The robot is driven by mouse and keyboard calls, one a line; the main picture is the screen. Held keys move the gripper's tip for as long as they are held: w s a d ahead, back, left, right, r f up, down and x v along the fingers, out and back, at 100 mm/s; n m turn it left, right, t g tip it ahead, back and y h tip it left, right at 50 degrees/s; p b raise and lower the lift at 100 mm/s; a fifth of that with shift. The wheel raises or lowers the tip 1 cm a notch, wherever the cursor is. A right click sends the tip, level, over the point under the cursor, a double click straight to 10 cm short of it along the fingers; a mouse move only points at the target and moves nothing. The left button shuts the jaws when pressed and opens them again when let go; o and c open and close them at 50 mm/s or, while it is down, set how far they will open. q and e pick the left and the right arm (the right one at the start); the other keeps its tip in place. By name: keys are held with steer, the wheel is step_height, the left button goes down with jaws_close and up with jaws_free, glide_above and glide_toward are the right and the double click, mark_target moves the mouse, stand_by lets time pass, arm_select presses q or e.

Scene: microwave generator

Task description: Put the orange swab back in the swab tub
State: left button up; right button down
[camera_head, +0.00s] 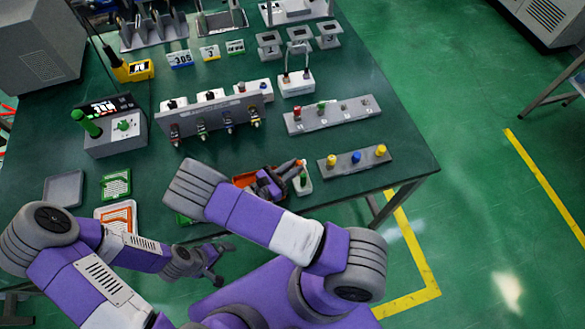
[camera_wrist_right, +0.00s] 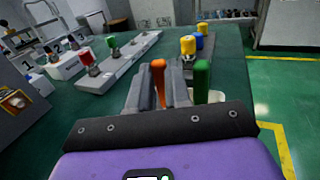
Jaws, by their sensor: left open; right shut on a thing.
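The orange swab (camera_head: 297,163) is held in my right gripper (camera_head: 282,182), above the front edge of the table. In the right wrist view the orange swab (camera_wrist_right: 158,82) stands between the two grey fingers (camera_wrist_right: 160,92). The white swab tub (camera_head: 305,187) is just right of the fingers, with a green swab (camera_head: 302,177) in it. The green swab (camera_wrist_right: 201,80) and part of the tub (camera_wrist_right: 216,96) also show in the right wrist view, the tub mostly hidden. I cannot tell whether the orange swab's lower end touches the tub. My left gripper (camera_head: 214,272) is open and empty, off the table's front edge.
A grey bar with yellow and blue knobs (camera_head: 338,164) lies right of the tub. A longer grey strip with several small posts (camera_head: 330,117) lies behind. An orange-and-white tray (camera_head: 117,218) and a green board (camera_head: 115,184) sit at the front left. The table's right front corner is clear.

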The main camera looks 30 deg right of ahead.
steer(key=c, duration=1.4)
jaws_free()
steer(key=shift+o, duration=0.2)
steer(key=a, duration=0.4)
steer(key=s+a+b, duration=0.1)
steer(key=a, duration=0.3)
steer(key=s+a, duration=0.1)
steer(key=a, duration=0.3)
steer(key=shift+b, duration=0.4)
